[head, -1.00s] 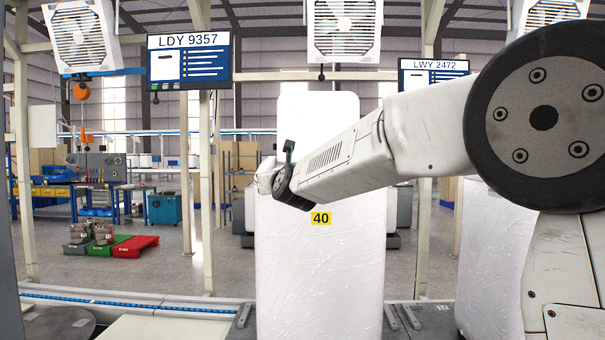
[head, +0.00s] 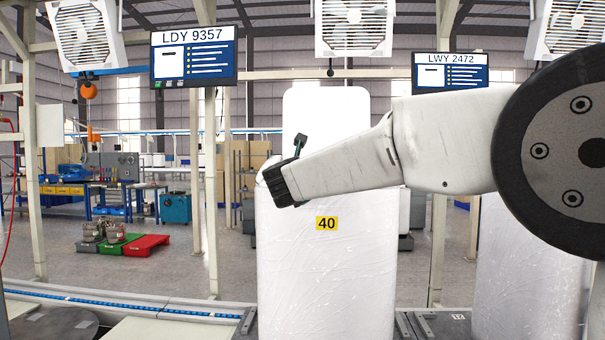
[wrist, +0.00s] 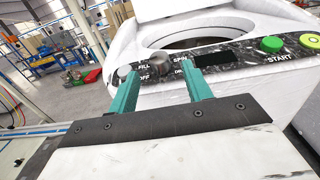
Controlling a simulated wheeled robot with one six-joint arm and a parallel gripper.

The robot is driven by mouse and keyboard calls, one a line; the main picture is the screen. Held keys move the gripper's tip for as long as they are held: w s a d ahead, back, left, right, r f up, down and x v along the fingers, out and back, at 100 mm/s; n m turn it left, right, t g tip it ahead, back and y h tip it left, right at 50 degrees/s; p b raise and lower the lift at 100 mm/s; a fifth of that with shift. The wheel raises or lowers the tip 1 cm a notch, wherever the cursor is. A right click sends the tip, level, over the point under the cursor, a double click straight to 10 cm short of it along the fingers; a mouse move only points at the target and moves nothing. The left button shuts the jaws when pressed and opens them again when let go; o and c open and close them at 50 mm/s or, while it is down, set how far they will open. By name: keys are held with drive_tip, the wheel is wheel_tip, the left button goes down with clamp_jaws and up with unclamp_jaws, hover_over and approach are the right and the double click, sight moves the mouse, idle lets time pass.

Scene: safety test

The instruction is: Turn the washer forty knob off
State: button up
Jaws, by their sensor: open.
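The washer forty (head: 325,280) is a tall white body with a yellow 40 label (head: 327,223), in the middle of the head view. Its sloping speckled control panel and round drum opening show at the top of the wrist view. The grey round knob (wrist: 159,63) sits on the panel among the words FILL, SPIN and OFF, partly hidden; I cannot read its setting. My gripper (wrist: 162,76) is open, its two teal fingers pointing at the panel on either side of the knob. I cannot tell whether they touch. In the head view, the arm hides part of the washer.
A green START button (wrist: 271,44) and a dark display (wrist: 214,56) lie right of the knob. A yellow-green button (wrist: 311,41) is at the right edge. Another white washer (head: 520,270) stands to the right. Screens (head: 193,55) and fans hang above.

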drive_tip(key=w, duration=0.5)
drive_tip(key=shift+w, duration=0.15)
drive_tip(key=c, duration=1)
drive_tip(key=shift+d+r+n+y, duration=0.1)
drive_tip(key=shift+d+n+y, duration=0.05)
drive_tip(key=shift+n+y, duration=0.6)
drive_tip(key=shift+n+g+y, duration=0.3)
drive_tip(key=shift+n+y, duration=0.75)
drive_tip(key=shift+y, duration=0.4)
drive_tip(key=o, duration=1)
